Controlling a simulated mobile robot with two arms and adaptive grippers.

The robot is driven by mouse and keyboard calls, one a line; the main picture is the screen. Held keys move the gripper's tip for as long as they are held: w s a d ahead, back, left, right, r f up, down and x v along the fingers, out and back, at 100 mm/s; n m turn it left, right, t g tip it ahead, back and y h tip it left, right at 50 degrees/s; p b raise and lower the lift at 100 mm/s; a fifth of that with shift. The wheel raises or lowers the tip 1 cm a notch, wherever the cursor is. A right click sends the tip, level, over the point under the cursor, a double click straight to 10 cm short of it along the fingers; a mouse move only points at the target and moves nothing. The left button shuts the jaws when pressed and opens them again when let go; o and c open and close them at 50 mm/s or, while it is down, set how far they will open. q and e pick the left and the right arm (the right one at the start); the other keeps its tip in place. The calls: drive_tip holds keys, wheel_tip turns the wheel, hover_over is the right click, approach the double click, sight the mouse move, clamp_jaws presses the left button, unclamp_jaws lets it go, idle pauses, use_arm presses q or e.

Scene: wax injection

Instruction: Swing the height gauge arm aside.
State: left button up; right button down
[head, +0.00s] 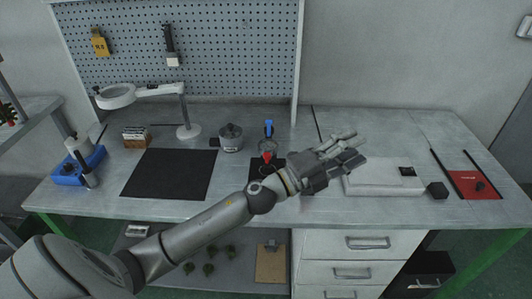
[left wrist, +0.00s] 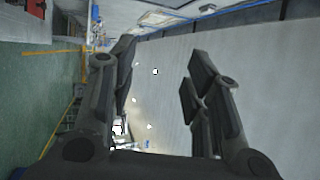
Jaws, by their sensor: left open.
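A small device with a blue top (head: 269,128) and a red part (head: 267,156) stands on a small black mat near the middle of the bench; it may carry the height gauge, but I cannot make out a gauge arm for certain. My left gripper (head: 350,148) is just right of this device, above the bench, with its fingers pointing right. My forearm and wrist hide part of the mat. In the left wrist view the fingers (left wrist: 162,62) are apart with nothing between them. My right gripper is not in view.
Left are a grey pot (head: 230,138), a magnifier lamp (head: 189,131), a large black mat (head: 168,174) and a blue tray (head: 68,178).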

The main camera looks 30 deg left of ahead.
use_arm(q)
drive_tip(key=d+m+g+h, duration=0.35)
drive_tip(key=m+g, duration=0.25)
drive_tip(key=m, duration=0.2)
drive_tip(key=m+g+y, duration=0.6)
drive_tip(key=g+y, duration=0.1)
drive_tip(key=y, duration=0.7)
approach(266, 155)
drive_tip(key=p+x, duration=0.2)
drive_tip(key=x, duration=0.6)
drive_tip(key=shift+w+f, duration=0.25)
drive_tip(key=shift+f, duration=0.05)
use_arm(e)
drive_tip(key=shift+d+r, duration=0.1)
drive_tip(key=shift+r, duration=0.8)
use_arm(q)
drive_tip(key=c, duration=0.9)
clamp_jaws()
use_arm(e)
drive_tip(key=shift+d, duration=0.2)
